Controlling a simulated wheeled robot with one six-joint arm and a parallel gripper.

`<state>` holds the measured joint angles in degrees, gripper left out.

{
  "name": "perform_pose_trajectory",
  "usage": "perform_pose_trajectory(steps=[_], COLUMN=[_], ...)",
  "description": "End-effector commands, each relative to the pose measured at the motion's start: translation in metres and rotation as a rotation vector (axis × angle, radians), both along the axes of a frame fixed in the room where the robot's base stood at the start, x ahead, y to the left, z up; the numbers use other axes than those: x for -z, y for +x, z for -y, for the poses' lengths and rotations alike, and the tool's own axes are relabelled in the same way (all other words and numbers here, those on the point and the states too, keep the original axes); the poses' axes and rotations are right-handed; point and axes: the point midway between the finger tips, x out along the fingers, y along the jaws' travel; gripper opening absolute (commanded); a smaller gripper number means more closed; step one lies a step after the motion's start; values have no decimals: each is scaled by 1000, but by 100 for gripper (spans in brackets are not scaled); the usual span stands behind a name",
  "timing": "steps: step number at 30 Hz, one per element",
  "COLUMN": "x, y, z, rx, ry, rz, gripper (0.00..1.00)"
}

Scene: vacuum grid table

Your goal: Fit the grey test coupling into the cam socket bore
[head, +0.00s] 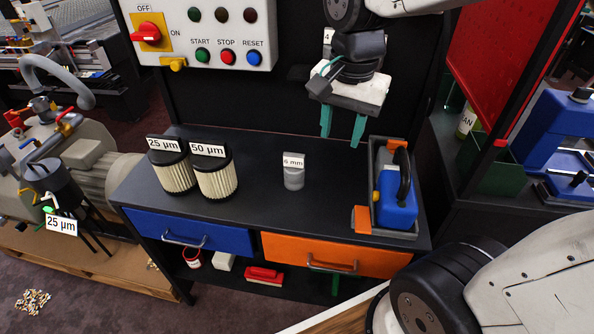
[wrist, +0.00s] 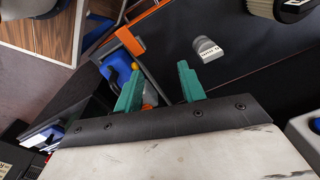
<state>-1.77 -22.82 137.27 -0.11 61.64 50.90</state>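A small grey cylindrical piece (head: 294,181) with a white label that seems to read "6 mm" stands on the dark bench top; it looks like the grey test coupling. It also shows in the wrist view (wrist: 207,55), beyond my fingers and a little right. My gripper (head: 342,132) has two green fingers spread apart with nothing between them. It hangs above the bench, right of the grey piece and clear of it. The same fingers show in the wrist view (wrist: 159,78). I cannot pick out the cam socket bore with certainty.
A blue container with a black handle (head: 397,205) sits in a grey tray with orange corners (head: 361,219) on the bench's right end. Two filter cartridges (head: 173,176) (head: 216,180) stand left. A control panel (head: 205,35) is behind.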

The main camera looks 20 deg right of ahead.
Motion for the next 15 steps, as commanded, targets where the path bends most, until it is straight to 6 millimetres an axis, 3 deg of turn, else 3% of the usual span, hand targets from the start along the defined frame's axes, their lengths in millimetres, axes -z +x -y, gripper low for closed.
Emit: perform_pose_trajectory(steps=[3, 9, 15], x=[20, 61, 95], y=[44, 109, 146], z=[-6, -15, -22], rx=[319, 843, 1185], ry=[17, 36, 42], rz=[-27, -49, -58], gripper=[40, 40, 40])
